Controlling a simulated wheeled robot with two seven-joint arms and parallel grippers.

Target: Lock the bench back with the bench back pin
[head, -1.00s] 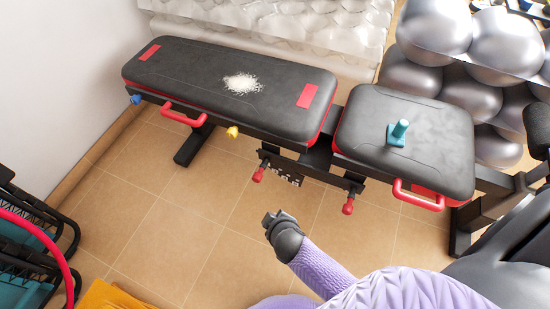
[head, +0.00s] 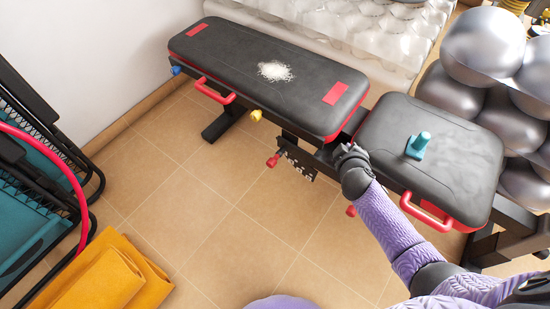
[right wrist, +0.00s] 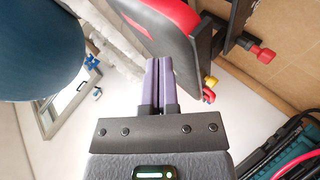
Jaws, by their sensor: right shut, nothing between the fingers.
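The weight bench has a long black back pad (head: 235,65) and a shorter seat pad (head: 455,165) with red trim. Small pins with red knobs sit under the bench; one red knob (head: 273,161) is left of my right gripper, another (head: 351,211) is partly behind my arm. A yellow knob (head: 256,115) and a blue knob (head: 176,71) are on the long pad's side. I cannot tell which is the bench back pin. My right gripper (head: 350,151) is shut and empty at the gap between the pads; its closed fingers also show in the right wrist view (right wrist: 160,85). My left gripper is out of view.
White powder (head: 276,71) lies on the long pad and a teal object (head: 418,145) stands on the seat. Grey balls (head: 485,45) are stacked right. The tiled floor in front is clear.

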